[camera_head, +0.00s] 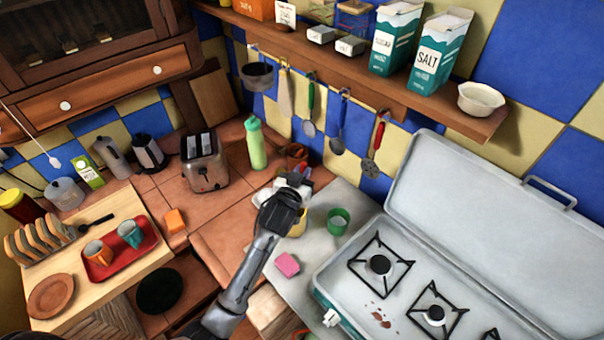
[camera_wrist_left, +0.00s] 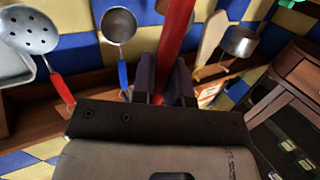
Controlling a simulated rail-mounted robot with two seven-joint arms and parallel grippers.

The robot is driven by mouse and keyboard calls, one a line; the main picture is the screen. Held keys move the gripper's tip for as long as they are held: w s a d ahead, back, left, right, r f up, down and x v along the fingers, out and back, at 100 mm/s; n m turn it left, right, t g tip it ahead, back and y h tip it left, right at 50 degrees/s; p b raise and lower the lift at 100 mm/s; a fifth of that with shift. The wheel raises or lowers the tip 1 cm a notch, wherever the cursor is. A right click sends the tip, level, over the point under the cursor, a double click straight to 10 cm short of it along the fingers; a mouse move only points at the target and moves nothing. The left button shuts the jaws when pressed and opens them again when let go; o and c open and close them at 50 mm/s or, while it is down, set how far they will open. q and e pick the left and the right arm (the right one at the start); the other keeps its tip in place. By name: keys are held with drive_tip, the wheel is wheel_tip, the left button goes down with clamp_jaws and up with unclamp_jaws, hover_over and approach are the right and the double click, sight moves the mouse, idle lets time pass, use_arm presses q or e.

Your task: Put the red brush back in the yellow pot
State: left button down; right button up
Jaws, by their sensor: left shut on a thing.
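My left gripper (camera_head: 294,182) is over the counter left of the stove. In the left wrist view the gripper (camera_wrist_left: 166,82) is shut on the red brush (camera_wrist_left: 176,35), whose long red handle runs between the fingers and out of the top of the picture. In the head view only a small red part of the brush (camera_head: 304,167) shows by the fingers; its bristles cannot be made out. The yellow pot (camera_head: 299,228) is mostly hidden behind my wrist, with a yellow part showing at its right. My right gripper is not in view.
A green cup (camera_head: 338,221) and pink sponge (camera_head: 288,264) are close to my arm. A brown pot (camera_head: 297,152) stands behind the gripper. The open stove (camera_head: 420,270) is to the right, a green bottle (camera_head: 256,143) to the left. Utensils hang from the wall shelf (camera_head: 350,82).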

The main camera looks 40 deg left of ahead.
use_arm(q)
drive_tip(key=shift+f+b, duration=0.5)
drive_tip(key=shift+f, duration=0.25)
drive_tip(key=shift+f+b, duration=0.75)
drive_tip(key=shift+f, duration=0.55)
drive_tip(key=shift+f+b, duration=1.65)
drive_tip(key=shift+f, duration=1.15)
drive_tip(key=c, duration=1.1)
unclamp_jaws()
drive_tip(key=shift+o, duration=0.2)
